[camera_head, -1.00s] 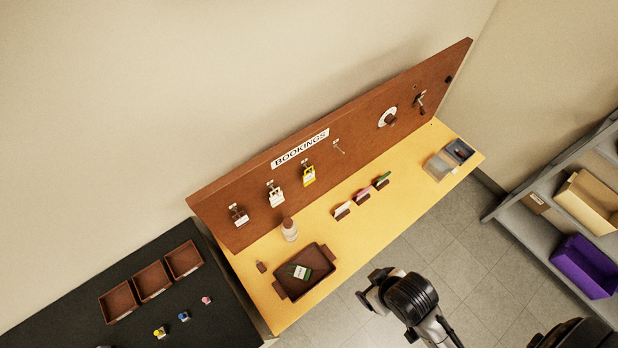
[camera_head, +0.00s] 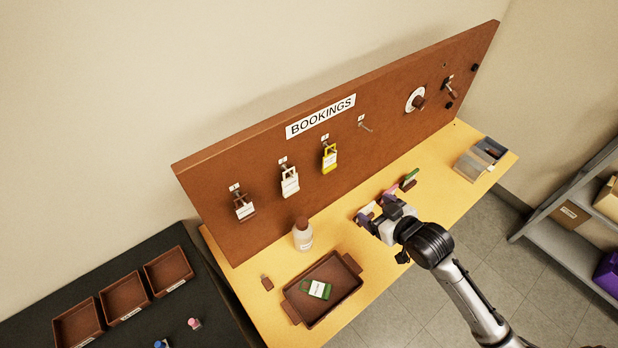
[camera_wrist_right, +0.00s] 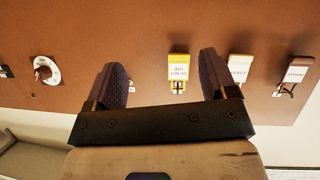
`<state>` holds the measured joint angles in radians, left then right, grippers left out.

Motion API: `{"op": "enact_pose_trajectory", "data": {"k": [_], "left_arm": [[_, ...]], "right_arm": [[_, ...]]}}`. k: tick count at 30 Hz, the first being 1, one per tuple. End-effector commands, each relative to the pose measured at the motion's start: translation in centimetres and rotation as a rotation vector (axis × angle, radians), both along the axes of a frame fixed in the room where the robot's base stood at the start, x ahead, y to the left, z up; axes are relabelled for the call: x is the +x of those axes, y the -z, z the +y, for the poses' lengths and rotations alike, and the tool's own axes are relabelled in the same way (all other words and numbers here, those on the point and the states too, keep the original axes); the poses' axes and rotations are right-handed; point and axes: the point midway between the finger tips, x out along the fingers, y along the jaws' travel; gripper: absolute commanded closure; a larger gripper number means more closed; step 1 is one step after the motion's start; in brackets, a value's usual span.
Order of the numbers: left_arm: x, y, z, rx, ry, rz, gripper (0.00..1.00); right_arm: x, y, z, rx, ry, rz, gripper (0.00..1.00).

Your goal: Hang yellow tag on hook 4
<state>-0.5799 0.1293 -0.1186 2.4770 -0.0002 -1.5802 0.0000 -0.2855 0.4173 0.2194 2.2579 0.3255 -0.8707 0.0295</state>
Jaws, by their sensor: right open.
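The yellow tag (camera_head: 330,160) hangs on the third hook from the left of the brown board. It also shows in the right wrist view (camera_wrist_right: 178,70), upside down, between my fingers in the picture but beyond them. Hook 4 (camera_head: 366,125) is bare, to the right of the yellow tag. My right gripper (camera_head: 378,213) is open and empty, above the front of the yellow table and well short of the board; its two fingers spread apart in the wrist view (camera_wrist_right: 162,66). My left gripper is not in view.
A white tag (camera_head: 290,182) and a brown tag (camera_head: 244,207) hang on the left hooks. A white bottle (camera_head: 303,237) and a brown tray (camera_head: 345,292) holding a green tag (camera_head: 317,289) stand on the table. Coloured markers (camera_head: 390,193) lie partly behind my gripper. A round dial (camera_head: 415,100) is right of hook 4.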

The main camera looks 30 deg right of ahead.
Motion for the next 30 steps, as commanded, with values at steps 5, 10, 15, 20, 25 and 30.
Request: {"op": "enact_pose_trajectory", "data": {"k": [5,10,15,20,25,30], "left_arm": [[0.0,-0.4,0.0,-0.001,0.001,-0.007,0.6],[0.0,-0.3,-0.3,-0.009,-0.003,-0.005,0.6],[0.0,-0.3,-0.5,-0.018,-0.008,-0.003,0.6],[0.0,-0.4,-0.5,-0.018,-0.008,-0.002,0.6],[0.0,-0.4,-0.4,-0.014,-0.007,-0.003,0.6],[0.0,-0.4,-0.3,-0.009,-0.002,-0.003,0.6]], "right_arm": [[1.4,-3.2,0.7,0.102,-0.042,-0.24,0.21],[1.7,-5.5,1.1,0.144,-0.064,-0.384,0.21],[2.6,-6.4,1.2,0.153,-0.069,-0.437,0.21],[5.2,-6.5,1.4,0.156,-0.068,-0.439,0.21],[7.9,-6.5,1.6,0.156,-0.068,-0.438,0.21],[9.7,-6.4,1.8,0.155,-0.068,-0.435,0.21]]}}
